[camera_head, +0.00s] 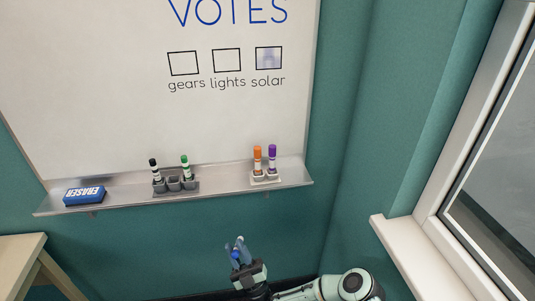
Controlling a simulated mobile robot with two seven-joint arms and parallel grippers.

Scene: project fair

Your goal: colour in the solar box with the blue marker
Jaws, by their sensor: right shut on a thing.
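The whiteboard (120,90) has three outlined boxes under "VOTES". The solar box (268,58), at the right above its label, has a pale blue smudge inside. The gears box (184,63) and the lights box (227,60) are white inside. My right gripper (241,257) is low in front of the wall, below the tray and well away from the board. It is shut on the blue marker (236,254), which is small in view and partly hidden by the fingers. My left gripper is out of view.
A metal tray (120,194) runs under the board. It bears a blue eraser (84,195), a grey holder (175,185) with black and green markers and an empty middle slot, and a pale holder (265,177) with orange and purple markers. A window sill (420,260) juts in at right; a wooden table (22,250) stands lower left.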

